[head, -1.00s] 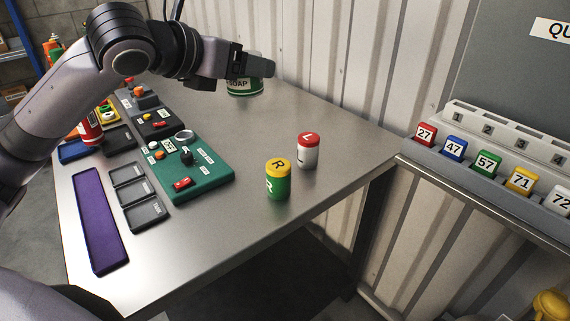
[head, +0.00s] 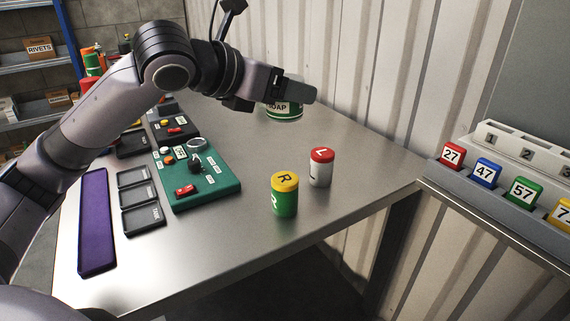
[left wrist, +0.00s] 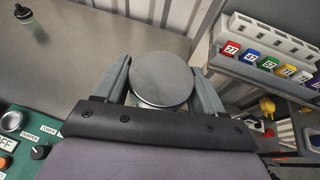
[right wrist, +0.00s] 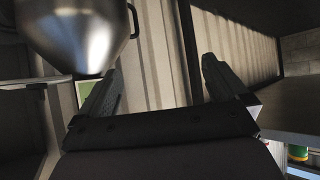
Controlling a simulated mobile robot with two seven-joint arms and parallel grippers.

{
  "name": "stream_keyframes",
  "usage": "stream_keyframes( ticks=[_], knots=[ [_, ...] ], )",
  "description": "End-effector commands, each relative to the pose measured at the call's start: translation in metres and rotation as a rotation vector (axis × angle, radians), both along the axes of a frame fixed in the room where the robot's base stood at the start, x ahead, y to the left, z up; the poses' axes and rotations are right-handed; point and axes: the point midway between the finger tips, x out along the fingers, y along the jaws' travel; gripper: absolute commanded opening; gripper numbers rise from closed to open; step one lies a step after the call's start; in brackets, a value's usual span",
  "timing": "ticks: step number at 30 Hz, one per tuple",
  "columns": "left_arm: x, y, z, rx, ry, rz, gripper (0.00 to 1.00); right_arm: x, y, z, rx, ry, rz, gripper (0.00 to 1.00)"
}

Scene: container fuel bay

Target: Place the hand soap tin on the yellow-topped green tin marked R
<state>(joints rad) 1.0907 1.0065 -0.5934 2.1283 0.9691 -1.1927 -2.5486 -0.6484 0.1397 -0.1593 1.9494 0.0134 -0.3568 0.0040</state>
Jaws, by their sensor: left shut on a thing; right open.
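The hand soap tin (head: 284,112), green with a white band reading SOAP, is held above the far part of the table. My left gripper (head: 292,93) is shut on it; in the left wrist view its round grey lid (left wrist: 162,79) sits between the fingers. The yellow-topped green tin marked R (head: 285,196) stands upright on the table, nearer and lower in the head view than the held tin. My right gripper (right wrist: 158,80) is open and empty in the right wrist view, away from these tins.
A red-topped white tin marked L (head: 321,167) stands just right of and behind the R tin. A green control panel (head: 205,180), dark trays (head: 140,197) and a purple mat (head: 97,221) lie to the left. Numbered tags stand on a rack (head: 470,187) at right. The table front is clear.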

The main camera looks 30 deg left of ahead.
Motion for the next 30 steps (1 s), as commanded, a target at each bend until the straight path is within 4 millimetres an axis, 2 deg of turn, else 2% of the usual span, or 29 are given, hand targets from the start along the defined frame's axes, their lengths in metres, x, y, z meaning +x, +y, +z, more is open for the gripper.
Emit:
stream_keyframes(
  ticks=[1,3,9,16,24,30],
  knots=[
    [-0.001,0.0,-0.017,0.0,0.004,-0.001,0.33,0.0,0.0,-0.007,0.003,0.003,-0.001,1.0],
    [0.0,0.0,-0.035,-0.001,0.005,-0.001,0.33,0.0,0.001,-0.01,0.006,0.004,-0.001,1.0],
    [-0.001,0.0,-0.074,-0.001,0.001,-0.001,0.33,0.002,0.005,-0.013,0.016,0.004,0.002,1.0],
    [0.0,0.0,-0.09,-0.001,-0.003,-0.001,0.33,0.002,0.007,-0.015,0.019,0.007,0.008,1.0],
    [-0.001,0.0,-0.123,-0.002,-0.001,-0.001,0.33,0.005,0.008,-0.02,0.021,0.006,0.008,1.0],
    [0.0,0.0,-0.124,-0.002,-0.004,-0.001,0.33,0.006,0.008,-0.018,0.022,0.004,0.01,1.0]
  ],
)
